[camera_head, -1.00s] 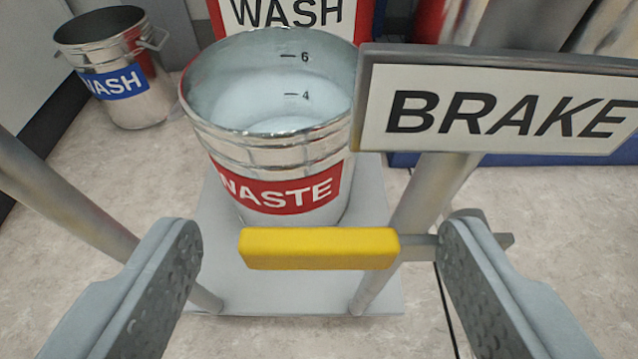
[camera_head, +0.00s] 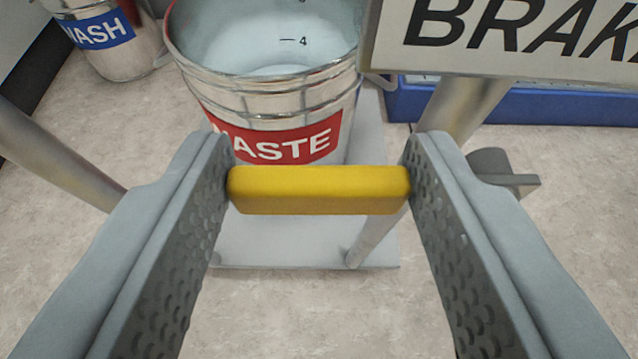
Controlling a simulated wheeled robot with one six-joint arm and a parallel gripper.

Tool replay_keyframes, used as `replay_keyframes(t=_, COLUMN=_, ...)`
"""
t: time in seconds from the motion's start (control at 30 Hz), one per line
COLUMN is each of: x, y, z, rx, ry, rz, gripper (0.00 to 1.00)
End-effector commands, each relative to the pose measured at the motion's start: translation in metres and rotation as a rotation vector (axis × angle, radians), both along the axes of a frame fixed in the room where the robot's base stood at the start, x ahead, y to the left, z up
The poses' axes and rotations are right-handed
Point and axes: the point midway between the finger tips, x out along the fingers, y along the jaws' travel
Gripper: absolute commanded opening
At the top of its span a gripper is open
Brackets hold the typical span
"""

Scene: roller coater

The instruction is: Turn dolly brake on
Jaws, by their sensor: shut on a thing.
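The yellow brake handle (camera_head: 318,190) lies level across the middle of the view, in front of the waste bucket. My gripper (camera_head: 318,185) is shut on it, with one finger against each end. The BRAKE sign (camera_head: 520,35) is above and to the right, cut off by the picture edge. The dolly's grey platform (camera_head: 300,245) shows below and behind the handle. A grey end of the brake lever (camera_head: 505,175) shows beyond the right finger. The link between handle and lever is hidden by that finger.
A metal waste bucket (camera_head: 270,100) with pale liquid stands on the dolly. Grey posts flank it at left (camera_head: 60,155) and right (camera_head: 462,105). A wash bucket (camera_head: 120,55) stands on the floor at upper left. A blue base (camera_head: 560,105) is behind at right. The floor in front is clear.

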Motion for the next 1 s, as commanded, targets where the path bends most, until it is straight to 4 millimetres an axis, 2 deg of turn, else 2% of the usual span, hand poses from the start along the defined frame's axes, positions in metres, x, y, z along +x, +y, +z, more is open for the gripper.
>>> replay_keyframes(t=0.37, x=0.000, y=0.003, z=-0.012, rx=-0.195, ry=0.006, rz=0.001, gripper=0.06)
replay_keyframes(t=1.0, x=-0.001, y=-0.006, z=-0.045, rx=-0.798, ry=0.022, rz=0.001, gripper=0.06)
